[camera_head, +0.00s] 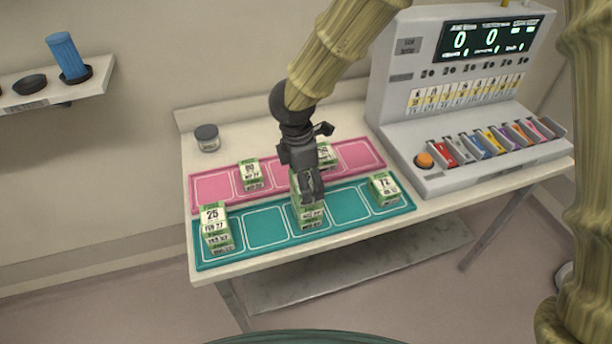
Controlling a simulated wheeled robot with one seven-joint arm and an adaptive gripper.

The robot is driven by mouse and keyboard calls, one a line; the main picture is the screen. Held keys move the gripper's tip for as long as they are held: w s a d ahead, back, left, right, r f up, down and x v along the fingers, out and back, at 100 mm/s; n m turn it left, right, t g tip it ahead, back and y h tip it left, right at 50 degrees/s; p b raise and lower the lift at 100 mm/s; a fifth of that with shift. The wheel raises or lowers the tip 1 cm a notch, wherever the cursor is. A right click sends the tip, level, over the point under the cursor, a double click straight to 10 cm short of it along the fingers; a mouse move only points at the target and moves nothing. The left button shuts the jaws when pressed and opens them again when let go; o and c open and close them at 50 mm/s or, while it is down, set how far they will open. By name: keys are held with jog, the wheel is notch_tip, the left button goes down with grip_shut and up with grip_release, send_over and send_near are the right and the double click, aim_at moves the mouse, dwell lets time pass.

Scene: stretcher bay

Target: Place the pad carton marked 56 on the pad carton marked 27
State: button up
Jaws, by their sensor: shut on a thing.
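My gripper (312,192) points down over the middle of the teal strip. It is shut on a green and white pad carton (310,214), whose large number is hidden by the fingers. I cannot tell whether another carton is under it. No carton shows a large 56 or 27 that I can read. A carton with a large 25 (215,228) stands at the left end of the teal strip, with smaller print including "27" below the number. A carton that seems to read 72 (384,188) stands at the right end.
A carton that seems to read 80 (250,175) and another, partly hidden carton (326,156) stand on the pink strip (210,187). The teal strip (268,229) has free marked squares. A dark jar (207,138) stands behind. A console (420,120) fills the table's right side.

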jog(key=shift+f, duration=0.1)
jog(key=shift+s, duration=0.1)
jog(key=shift+f, duration=0.15)
jog(key=o, duration=1.1)
jog(key=shift+o, duration=0.2)
notch_tip(320, 180, up, 12)
jog(key=a+b, duration=0.1)
jog(key=b, duration=0.1)
jog(key=shift+s+a+b, duration=0.15)
jog(key=shift+s+b, duration=0.05)
jog(key=shift+b, duration=0.2)
